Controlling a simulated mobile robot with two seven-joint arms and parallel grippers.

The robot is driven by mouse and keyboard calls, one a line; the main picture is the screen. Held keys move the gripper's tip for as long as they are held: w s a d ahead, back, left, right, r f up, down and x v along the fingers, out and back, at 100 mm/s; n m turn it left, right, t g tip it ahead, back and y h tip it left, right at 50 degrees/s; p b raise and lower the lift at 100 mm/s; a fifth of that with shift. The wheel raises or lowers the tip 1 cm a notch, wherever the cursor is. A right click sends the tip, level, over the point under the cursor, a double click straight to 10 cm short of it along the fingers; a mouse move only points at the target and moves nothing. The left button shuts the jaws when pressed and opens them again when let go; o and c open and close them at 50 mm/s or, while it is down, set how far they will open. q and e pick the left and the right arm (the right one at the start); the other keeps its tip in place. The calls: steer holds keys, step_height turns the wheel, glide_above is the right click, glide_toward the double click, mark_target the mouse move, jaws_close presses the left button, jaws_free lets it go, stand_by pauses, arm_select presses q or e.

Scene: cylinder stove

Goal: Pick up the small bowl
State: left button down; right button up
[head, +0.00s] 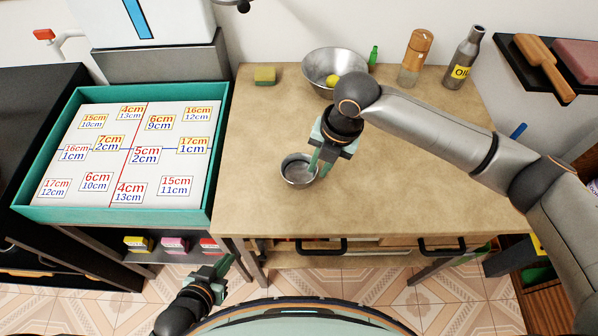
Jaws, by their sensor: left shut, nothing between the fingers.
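The small metal bowl (297,175) stands upright on the wooden table, left of the middle. My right gripper (319,167) reaches down at the bowl's right rim from above. Its greenish fingers overlap the rim in the picture, and I cannot tell whether they grip it or are just around it. My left gripper (222,266) is shut and empty, low in front of the table's left front corner, well away from the bowl.
A large metal bowl (318,66) with a yellow lemon (332,80) stands at the back. A green-rimmed tray (219,147) lies left. The table's front is clear.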

mark_target(314, 174)
steer(key=shift+x, duration=1.95)
steer(key=shift+a, duration=0.1)
jaws_close()
